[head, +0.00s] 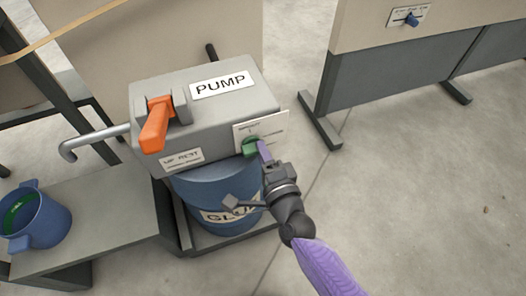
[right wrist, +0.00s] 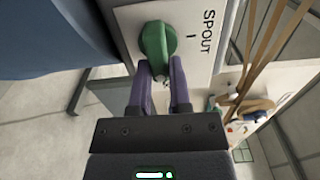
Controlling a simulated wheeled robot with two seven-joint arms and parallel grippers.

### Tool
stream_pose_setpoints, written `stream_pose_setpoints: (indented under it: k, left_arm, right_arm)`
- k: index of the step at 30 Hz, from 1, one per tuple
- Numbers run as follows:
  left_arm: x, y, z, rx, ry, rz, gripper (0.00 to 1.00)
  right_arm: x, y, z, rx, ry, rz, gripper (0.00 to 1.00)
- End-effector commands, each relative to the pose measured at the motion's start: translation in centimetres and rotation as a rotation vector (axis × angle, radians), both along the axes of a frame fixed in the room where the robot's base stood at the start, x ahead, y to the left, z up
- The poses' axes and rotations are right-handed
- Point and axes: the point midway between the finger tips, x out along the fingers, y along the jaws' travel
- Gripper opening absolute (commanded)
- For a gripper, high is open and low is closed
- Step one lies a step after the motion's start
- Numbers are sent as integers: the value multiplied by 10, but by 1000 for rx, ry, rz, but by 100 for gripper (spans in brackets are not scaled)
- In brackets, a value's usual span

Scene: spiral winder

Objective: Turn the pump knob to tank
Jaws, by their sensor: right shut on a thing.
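The pump (head: 200,110) is a grey box labelled PUMP with a white plate (head: 272,127) at its right front corner. The green pump knob (head: 249,147) sits on that plate. It also shows in the right wrist view (right wrist: 157,40), where the word SPOUT and a tick mark stand to its right. The tank label is not readable. My right gripper (head: 263,150) has its purple fingers shut on the green knob. In the right wrist view the fingertips (right wrist: 162,66) grip the knob's near end. My left gripper is out of view.
An orange lever (head: 155,130) sticks out of the pump's front left. A blue drum (head: 218,190) labelled GLUE stands below it. A blue pot (head: 45,225) with green inside stands on a grey bench (head: 115,225).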

Motion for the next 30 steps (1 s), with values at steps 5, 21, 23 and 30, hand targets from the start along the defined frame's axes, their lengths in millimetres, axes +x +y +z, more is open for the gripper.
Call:
stream_pose_setpoints:
  k: [5, 21, 23, 30]
  left_arm:
    - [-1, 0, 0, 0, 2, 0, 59]
    - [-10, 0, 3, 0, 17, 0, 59]
    - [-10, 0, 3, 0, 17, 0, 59]
    - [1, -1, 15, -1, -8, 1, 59]
  right_arm:
    - [-1, 0, -2, 5, 7, 2, 0]
    - [0, 0, -1, 4, 3, 1, 59]
    - [0, 0, -1, 4, 3, 0, 59]
    - [-32, -10, 4, 0, 3, 2, 59]
